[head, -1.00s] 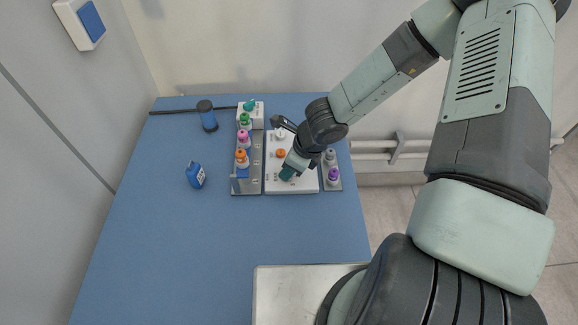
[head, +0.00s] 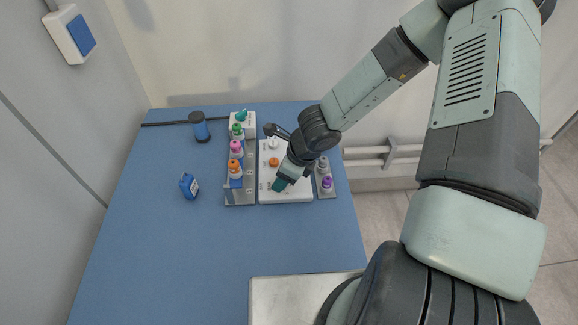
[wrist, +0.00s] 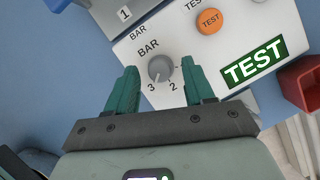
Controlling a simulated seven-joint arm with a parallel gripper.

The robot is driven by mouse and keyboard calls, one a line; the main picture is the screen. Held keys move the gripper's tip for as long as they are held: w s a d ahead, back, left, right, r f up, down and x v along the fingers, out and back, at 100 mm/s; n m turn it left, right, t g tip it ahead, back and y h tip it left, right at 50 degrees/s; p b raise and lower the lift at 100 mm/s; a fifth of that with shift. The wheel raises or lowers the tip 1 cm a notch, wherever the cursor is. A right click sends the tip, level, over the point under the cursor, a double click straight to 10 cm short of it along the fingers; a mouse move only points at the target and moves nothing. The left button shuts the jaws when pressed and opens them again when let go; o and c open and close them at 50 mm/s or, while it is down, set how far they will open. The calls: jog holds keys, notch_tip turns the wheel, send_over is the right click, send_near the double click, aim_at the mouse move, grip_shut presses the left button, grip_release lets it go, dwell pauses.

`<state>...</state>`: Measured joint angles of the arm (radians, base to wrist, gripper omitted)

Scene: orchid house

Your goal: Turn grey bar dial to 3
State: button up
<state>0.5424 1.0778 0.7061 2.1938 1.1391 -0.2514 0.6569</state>
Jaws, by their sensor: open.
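The grey bar dial (wrist: 160,68) is a small round knob on a white panel (wrist: 130,50), with BAR printed beside it and 3 and 2 at its edge. I cannot make out clearly where its pointer sits. My gripper (wrist: 159,76) is open, with one green finger on each side of the dial and a visible gap on both sides; height above the panel is hard to tell. In the head view my gripper (head: 279,184) is over the front part of the white panel (head: 300,195) and hides the dial.
An orange TEST button (wrist: 207,21) and a green TEST label (wrist: 253,62) are on the same panel. A rack of coloured-capped bottles (head: 236,190) stands left of the panel, and a purple-topped one (head: 327,183) right.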

jog(key=v, duration=1)
jog(key=shift+r, duration=0.15)
jog(key=shift+d, duration=0.1)
